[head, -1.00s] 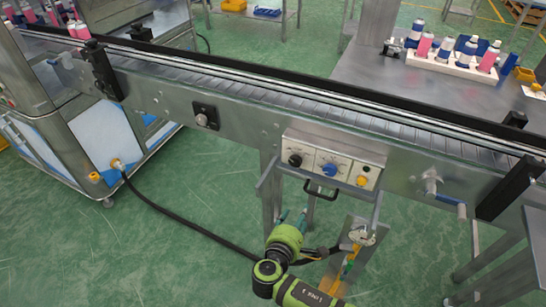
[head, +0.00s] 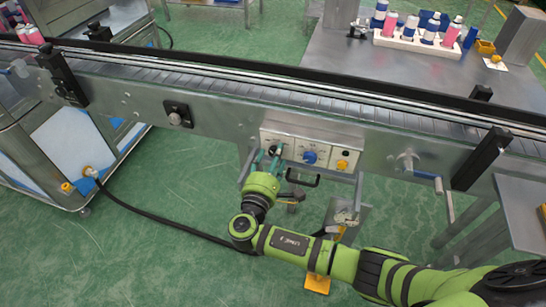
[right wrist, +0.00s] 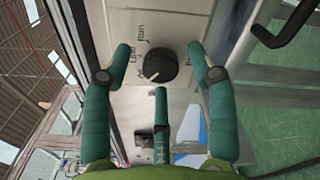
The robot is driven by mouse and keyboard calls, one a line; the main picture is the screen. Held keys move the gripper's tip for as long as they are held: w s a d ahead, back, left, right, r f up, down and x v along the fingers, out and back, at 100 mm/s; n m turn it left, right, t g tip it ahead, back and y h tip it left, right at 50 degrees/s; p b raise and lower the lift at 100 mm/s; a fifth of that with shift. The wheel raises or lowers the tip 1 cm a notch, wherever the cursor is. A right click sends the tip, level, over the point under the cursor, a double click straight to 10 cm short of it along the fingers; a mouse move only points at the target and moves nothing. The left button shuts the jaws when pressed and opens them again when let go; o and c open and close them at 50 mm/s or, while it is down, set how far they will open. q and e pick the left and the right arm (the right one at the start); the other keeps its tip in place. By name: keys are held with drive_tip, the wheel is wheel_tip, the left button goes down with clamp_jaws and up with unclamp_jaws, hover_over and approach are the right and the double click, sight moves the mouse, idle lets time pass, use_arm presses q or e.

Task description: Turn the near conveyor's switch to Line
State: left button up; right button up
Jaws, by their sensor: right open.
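The conveyor's control box (head: 329,148) is mounted on the near side of the conveyor. Its black rotary switch (right wrist: 161,62) shows clearly in the right wrist view, with a pale mark toward its lower left. The small labels around it are too blurred to read surely. My right gripper (head: 267,160) is at the left end of the box, in front of the switch and partly covering it in the head view. In the right wrist view its green fingers (right wrist: 160,72) are open around the switch, with gaps visible at both sides. My left gripper is out of view.
A blue knob (head: 309,157) and a yellow button (head: 342,165) sit right of the switch. A black handle (head: 303,180) sticks out below the box. A black cable (head: 150,222) runs over the green floor. A white tray of cans (head: 414,43) stands behind the conveyor.

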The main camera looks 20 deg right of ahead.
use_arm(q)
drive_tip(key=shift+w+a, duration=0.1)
use_arm(e)
drive_tip(key=c, duration=1.1)
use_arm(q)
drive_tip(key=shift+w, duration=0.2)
use_arm(e)
drive_tip(key=shift+c, duration=0.2)
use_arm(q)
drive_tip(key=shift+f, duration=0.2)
use_arm(e)
drive_tip(key=shift+f, duration=0.1)
use_arm(q)
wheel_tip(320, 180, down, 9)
drive_tip(key=b, duration=0.9)
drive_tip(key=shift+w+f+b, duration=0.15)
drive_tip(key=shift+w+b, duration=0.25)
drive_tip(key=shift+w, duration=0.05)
use_arm(e)
drive_tip(key=m, duration=1)
drive_tip(key=shift+d, duration=0.1)
